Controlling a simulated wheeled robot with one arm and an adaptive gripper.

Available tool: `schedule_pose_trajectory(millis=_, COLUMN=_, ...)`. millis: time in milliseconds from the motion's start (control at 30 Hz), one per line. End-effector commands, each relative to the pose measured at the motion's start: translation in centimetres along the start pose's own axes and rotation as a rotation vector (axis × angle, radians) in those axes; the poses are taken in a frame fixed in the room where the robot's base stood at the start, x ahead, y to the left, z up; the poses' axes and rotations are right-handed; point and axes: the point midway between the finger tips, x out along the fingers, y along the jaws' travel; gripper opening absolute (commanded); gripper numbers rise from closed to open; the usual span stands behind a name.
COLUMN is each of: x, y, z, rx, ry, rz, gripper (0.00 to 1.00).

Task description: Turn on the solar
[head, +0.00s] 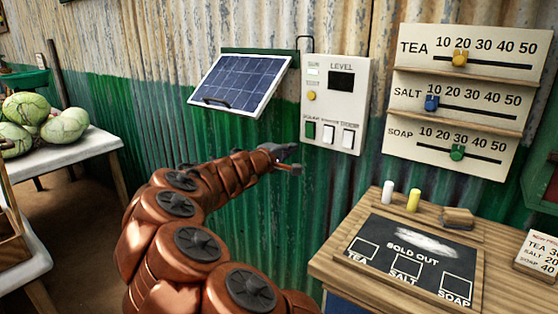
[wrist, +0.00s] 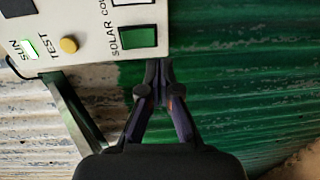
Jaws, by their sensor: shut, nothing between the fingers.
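The control panel (head: 345,75) hangs on the corrugated wall. Its green solar switch (head: 310,131) is the leftmost of three along the panel's bottom. In the wrist view the green switch (wrist: 138,37) sits beside the label "SOLAR". My gripper (head: 292,160) is below and slightly left of that switch in the head view. In the wrist view my gripper's fingertips (wrist: 160,70) are together and empty, just off the panel's edge near the switch. I cannot tell whether they touch anything. The solar panel (head: 240,82) is mounted to the left.
The level display (head: 341,81) is dark. A yellow test button (head: 311,96) and two white switches (head: 328,132) share the panel. Slider boards (head: 460,60) hang to the right, above a wooden counter (head: 335,262). A table with green melons (head: 65,127) stands left.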

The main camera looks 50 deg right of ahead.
Motion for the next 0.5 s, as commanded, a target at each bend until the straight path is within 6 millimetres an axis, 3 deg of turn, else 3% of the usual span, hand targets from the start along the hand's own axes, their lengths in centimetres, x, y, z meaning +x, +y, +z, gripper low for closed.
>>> schedule_pose_trajectory(millis=200, x=-2.9, y=-0.7, z=-0.1, rx=-0.003, ry=0.002, rz=0.000, gripper=0.00)
schedule_pose_trajectory(millis=500, x=-5.3, y=-1.1, z=-0.1, rx=0.001, ry=0.002, rz=-0.001, gripper=0.00)
